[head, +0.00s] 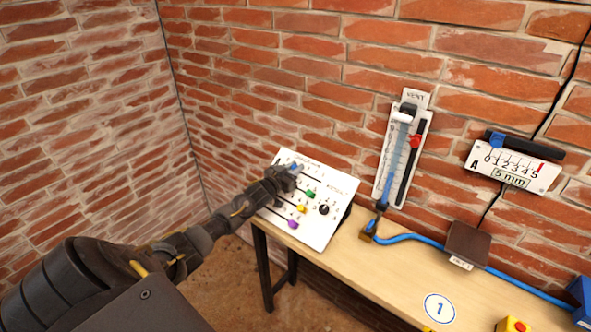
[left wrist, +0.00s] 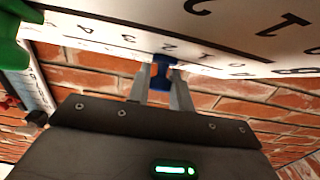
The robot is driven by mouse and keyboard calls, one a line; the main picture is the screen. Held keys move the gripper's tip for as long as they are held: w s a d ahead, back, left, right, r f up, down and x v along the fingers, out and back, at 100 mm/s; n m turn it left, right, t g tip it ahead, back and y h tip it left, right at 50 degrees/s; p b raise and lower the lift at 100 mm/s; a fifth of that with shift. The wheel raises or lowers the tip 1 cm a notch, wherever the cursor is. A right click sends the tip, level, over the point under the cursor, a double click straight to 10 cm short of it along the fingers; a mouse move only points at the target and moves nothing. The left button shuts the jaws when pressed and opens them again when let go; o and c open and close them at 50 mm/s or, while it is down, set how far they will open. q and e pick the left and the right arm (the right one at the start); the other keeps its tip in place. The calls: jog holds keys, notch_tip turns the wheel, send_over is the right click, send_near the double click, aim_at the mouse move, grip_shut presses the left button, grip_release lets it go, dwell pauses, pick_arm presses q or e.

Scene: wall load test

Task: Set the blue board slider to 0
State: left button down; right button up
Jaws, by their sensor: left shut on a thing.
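The white slider board (head: 318,238) stands tilted at the left end of the table. Its blue slider (head: 294,166) is at the top, mostly covered by my left gripper (head: 288,174). In the left wrist view the blue knob (left wrist: 161,70) sits between the two fingers of my left gripper (left wrist: 160,85), which are shut on it. The knob stands along the middle of a number scale seen upside down; its exact reading cannot be told. My right gripper is not in view.
Green (head: 310,194), yellow (head: 301,209) and purple (head: 293,224) sliders and a black dial (head: 323,210) share the board. A vent gauge (head: 402,150) and a 5 mm scale (head: 512,168) hang on the brick wall. A blue hose (head: 410,238) crosses the table (head: 385,275).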

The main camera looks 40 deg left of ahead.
aim_at(289, 156)
pick_arm(q)
jog(key=a+b, duration=0.3)
jog(key=a, duration=0.3)
jog(key=shift+a+f, duration=0.15)
jog(key=shift+a, duration=0.05)
jog(key=shift+s+a, duration=0.1)
jog(key=shift+r, duration=0.25)
jog(key=c, duration=1.3)
grip_release()
jog(key=shift+a+f, duration=0.1)
jog(key=shift+a, duration=0.05)
